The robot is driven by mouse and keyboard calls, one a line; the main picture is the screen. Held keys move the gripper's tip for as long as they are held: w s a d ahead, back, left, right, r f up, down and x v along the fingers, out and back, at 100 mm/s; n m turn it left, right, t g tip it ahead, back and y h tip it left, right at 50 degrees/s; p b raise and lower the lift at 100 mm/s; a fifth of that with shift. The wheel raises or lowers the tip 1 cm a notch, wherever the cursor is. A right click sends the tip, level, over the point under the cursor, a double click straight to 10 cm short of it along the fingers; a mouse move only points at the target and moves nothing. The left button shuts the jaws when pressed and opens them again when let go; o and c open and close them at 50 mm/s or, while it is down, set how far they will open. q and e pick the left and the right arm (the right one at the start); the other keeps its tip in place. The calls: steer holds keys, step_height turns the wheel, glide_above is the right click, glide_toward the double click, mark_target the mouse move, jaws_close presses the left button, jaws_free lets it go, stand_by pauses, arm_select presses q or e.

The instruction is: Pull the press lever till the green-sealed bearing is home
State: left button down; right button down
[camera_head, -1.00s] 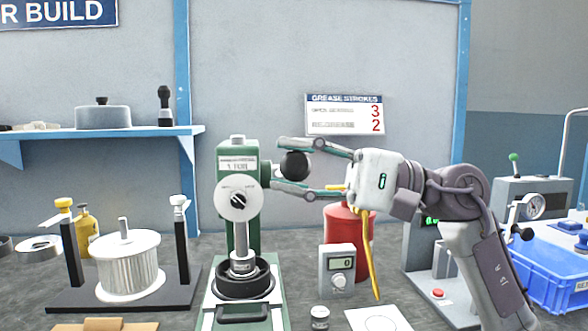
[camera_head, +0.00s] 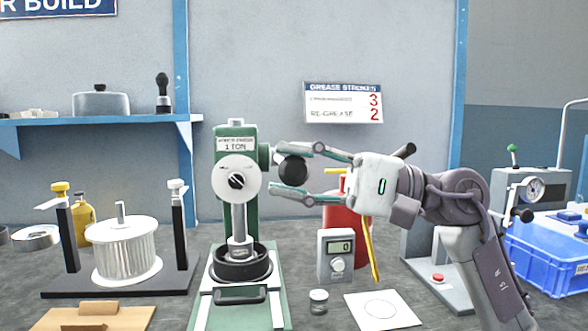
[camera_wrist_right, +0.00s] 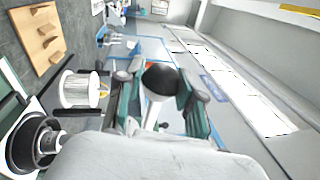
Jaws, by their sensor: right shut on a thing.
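The green press (camera_head: 222,137) stands upright on the bench, with a white round dial face (camera_head: 225,170). The lever's black ball knob (camera_head: 292,171) sticks out at its right. My right gripper (camera_head: 284,168) is shut on this knob, one finger above and one below. The knob also shows between the fingers in the right wrist view (camera_wrist_right: 160,78). The press ram (camera_head: 240,225) points down into a black round housing (camera_head: 228,269) on the press base. I cannot make out the green-sealed bearing; the ram and housing rim hide the middle. My left gripper is not in view.
Right of the press stand a grey meter (camera_head: 336,243), a small jar (camera_head: 318,296), a red canister (camera_head: 338,215) and a paper sheet (camera_head: 400,312). A blue crate (camera_head: 550,272) is at far right. A white finned rotor (camera_head: 125,250) stands at left.

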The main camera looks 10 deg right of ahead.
steer(key=shift+a+f, duration=0.1)
steer(key=shift+f, duration=0.2)
steer(key=c, duration=0.7)
jaws_free()
steer(key=shift+w+r, duration=0.1)
steer(key=shift+d, duration=0.55)
steer(key=v, duration=1.1)
